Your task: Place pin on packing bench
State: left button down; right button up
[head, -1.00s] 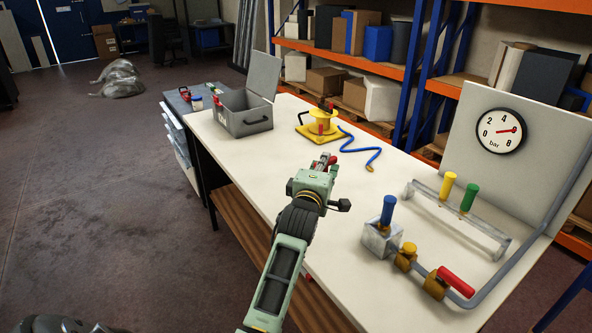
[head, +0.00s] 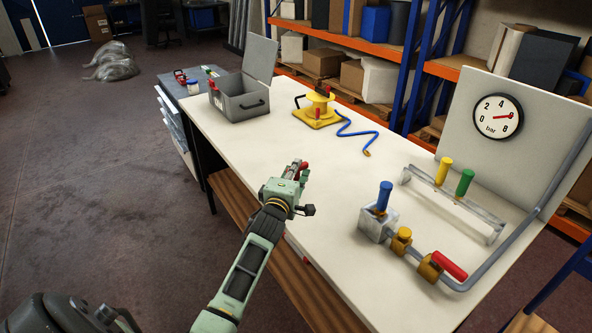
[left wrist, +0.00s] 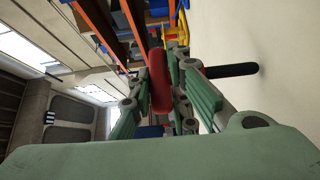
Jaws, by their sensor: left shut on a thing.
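My left gripper (head: 299,174) is shut on the red pin (head: 305,167), above the white bench top (head: 262,145) near its long left edge. In the left wrist view the pin's red part (left wrist: 160,82) stands between the fingers (left wrist: 180,85). A dark rod (left wrist: 232,71) sticks out to the right beside the fingers, toward the pale bench top; whether it belongs to the pin is unclear. I cannot tell whether the pin touches the bench. My right gripper is not in view.
A grey open-lidded box (head: 240,98) and a yellow device (head: 318,108) with a blue hose (head: 358,133) stand at the far end. At the right are a blue-handled block (head: 378,222), a rail with yellow and green handles (head: 455,203), a red-handled valve (head: 440,268) and a gauge (head: 498,117). The bench middle is clear.

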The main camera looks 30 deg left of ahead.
pick_arm(q)
jog(key=shift+f, duration=0.1)
jog(key=c, duration=2.1)
grip_release()
jog(key=shift+f, duration=0.1)
jog(key=o, duration=0.4)
jog(key=shift+o, duration=0.2)
jog(key=shift+r, duration=0.3)
jog(key=b+v, duration=0.1)
jog(key=v, duration=1.1)
jog(key=shift+f, duration=0.15)
